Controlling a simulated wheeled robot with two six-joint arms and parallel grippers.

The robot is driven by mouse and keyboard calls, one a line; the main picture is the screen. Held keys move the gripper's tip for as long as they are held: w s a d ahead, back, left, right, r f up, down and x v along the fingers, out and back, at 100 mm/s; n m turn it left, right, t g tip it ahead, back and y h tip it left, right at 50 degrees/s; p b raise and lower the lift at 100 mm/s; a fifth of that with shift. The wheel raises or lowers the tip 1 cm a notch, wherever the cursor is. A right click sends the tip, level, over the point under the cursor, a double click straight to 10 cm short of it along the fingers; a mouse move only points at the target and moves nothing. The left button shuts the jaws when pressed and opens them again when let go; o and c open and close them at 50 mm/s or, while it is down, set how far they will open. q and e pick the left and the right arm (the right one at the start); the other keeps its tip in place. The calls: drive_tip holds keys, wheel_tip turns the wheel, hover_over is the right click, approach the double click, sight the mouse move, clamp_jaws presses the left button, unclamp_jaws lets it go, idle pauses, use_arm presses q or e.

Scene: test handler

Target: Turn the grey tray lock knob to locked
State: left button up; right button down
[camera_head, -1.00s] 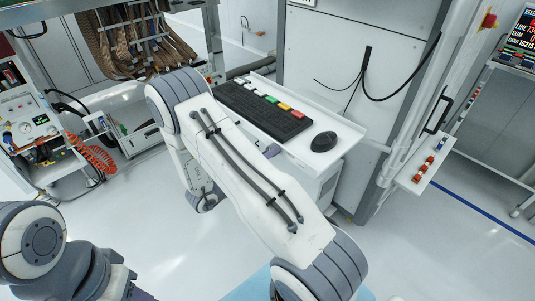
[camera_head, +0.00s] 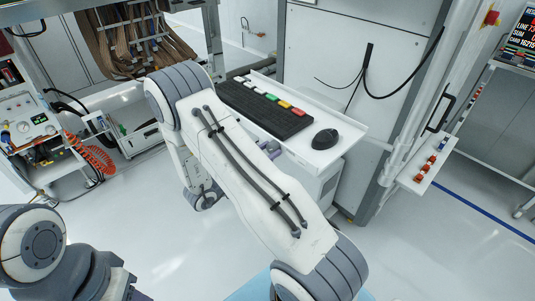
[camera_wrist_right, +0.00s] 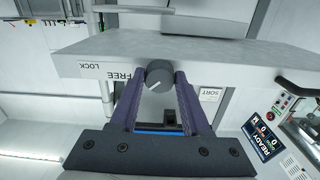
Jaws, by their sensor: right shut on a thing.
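The grey tray lock knob (camera_wrist_right: 158,75) is on the front of a pale panel (camera_wrist_right: 210,50) in the right wrist view. A pale pointer line shows on the knob. The FREE label (camera_wrist_right: 118,76) is just left of it, and the LOCK label (camera_wrist_right: 90,66) is farther left. My right gripper (camera_wrist_right: 159,82) has its two purple fingers on either side of the knob and is shut on it. In the head view my right arm hides the knob and most of that gripper. My left arm is at the lower left, its gripper mostly cut off by the frame edge.
A white shelf holds a black keyboard (camera_head: 265,109) with coloured keys and a black mouse (camera_head: 324,139), close beside my right arm. A SORT label (camera_wrist_right: 211,95) is right of the knob. A cart with an orange coiled hose (camera_head: 92,157) stands left. Floor at right is clear.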

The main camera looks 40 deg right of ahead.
drive_tip(key=m+b, duration=0.2)
drive_tip(key=m, duration=0.2)
drive_tip(key=shift+f+m, duration=0.15)
drive_tip(key=shift+m, duration=0.15)
drive_tip(key=shift+m+b, duration=1.45)
drive_tip(key=shift+m, duration=0.55)
drive_tip(key=shift+c, duration=1.8)
unclamp_jaws()
drive_tip(key=shift+r, duration=0.2)
drive_tip(key=shift+a, duration=0.1)
drive_tip(key=a, duration=1)
drive_tip(key=shift+s+a, duration=0.15)
drive_tip(key=shift+s, duration=0.25)
